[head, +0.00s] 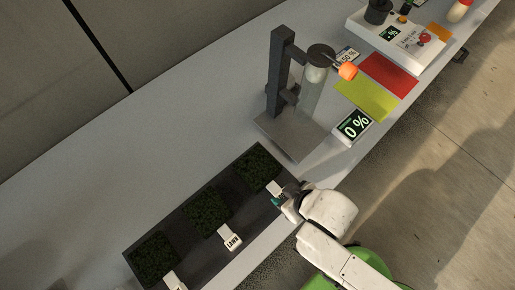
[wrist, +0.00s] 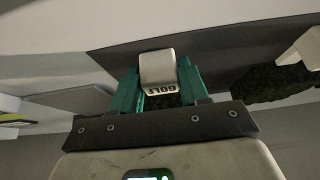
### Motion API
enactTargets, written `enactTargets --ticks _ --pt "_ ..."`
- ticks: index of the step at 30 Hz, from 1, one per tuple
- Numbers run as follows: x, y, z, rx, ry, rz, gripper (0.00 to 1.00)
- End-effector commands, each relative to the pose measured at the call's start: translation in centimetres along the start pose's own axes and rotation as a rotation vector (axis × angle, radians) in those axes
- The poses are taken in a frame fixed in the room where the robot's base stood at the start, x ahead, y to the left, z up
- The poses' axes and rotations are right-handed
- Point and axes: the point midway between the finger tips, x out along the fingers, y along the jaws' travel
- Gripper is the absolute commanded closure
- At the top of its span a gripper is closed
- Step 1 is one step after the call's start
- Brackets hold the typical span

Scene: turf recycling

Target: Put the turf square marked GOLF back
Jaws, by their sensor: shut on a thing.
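My gripper (head: 283,197) is at the right end of the dark tray (head: 189,214). In the wrist view its teal fingers (wrist: 158,88) are closed on both sides of the white tag (wrist: 157,68) that reads GOLF. The GOLF turf square (head: 257,167) is dark green and sits at the tray's right end, with its tag (head: 274,187) toward my gripper. In the wrist view the turf behind the tag is mostly hidden. I cannot tell whether it rests fully on the tray.
A second turf square (head: 207,211) with a white LAWN tag (head: 231,237) and a third square (head: 155,257) lie on the tray. A dark stand with a clear cylinder (head: 311,90), a 0 % display (head: 353,127), and yellow (head: 367,98) and red (head: 389,74) mats are farther up the table.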

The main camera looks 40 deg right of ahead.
Motion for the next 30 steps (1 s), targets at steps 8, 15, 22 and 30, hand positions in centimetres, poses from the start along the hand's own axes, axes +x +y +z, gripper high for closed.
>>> enactTargets --ticks 8,15,22,30 --pt "0.10 0.01 0.03 0.000 0.001 0.000 0.36" --pt "0.10 0.01 0.06 0.000 0.000 0.000 0.26" --pt "0.12 0.00 0.10 0.000 -0.001 0.000 0.09" --pt "-0.10 0.00 0.10 0.000 -0.001 0.000 0.09"
